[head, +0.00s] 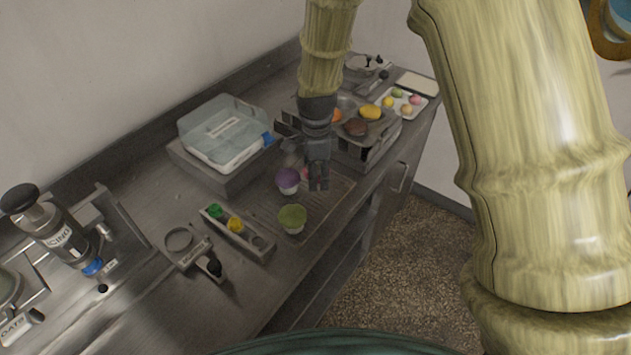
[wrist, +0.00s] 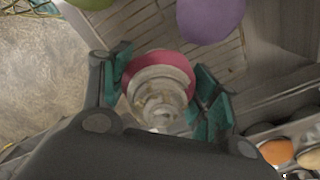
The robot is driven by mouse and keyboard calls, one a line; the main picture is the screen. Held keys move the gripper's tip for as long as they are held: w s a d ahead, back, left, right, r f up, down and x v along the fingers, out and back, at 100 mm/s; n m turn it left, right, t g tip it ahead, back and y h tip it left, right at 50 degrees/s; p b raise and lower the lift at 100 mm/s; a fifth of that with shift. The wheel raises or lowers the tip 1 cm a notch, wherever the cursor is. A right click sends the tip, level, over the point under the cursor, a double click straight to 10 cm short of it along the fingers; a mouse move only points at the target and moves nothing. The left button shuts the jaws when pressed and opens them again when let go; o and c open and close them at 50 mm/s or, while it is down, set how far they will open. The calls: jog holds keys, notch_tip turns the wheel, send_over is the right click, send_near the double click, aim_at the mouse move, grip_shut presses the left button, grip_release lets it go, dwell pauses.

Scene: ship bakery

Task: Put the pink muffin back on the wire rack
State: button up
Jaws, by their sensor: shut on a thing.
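The pink muffin (wrist: 165,60) is between my gripper's teal fingers (wrist: 160,82) in the wrist view. A pale, glassy-looking shape (wrist: 158,98) covers its middle; I cannot tell what it is. In the head view my gripper (head: 316,182) points down over the wire rack (head: 332,190), and only a sliver of pink (head: 305,174) shows beside it. My gripper is shut on the pink muffin. The rack slats also show in the wrist view (wrist: 135,32). I cannot tell whether the muffin touches the rack.
A purple muffin (head: 287,180) is close beside my gripper, and a green muffin (head: 292,217) is at the rack's near end. A clear-lidded box (head: 222,135) stands behind left. A tray of pastries (head: 365,140) is behind right. The counter's right edge drops to the floor.

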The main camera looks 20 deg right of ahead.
jog(key=shift+f+p, duration=0.75)
jog(key=shift+f, duration=1.35)
jog(key=shift+f, duration=0.1)
jog(key=o, duration=0.8)
jog(key=shift+r+b, duration=2.1)
jog(key=shift+r, duration=4)
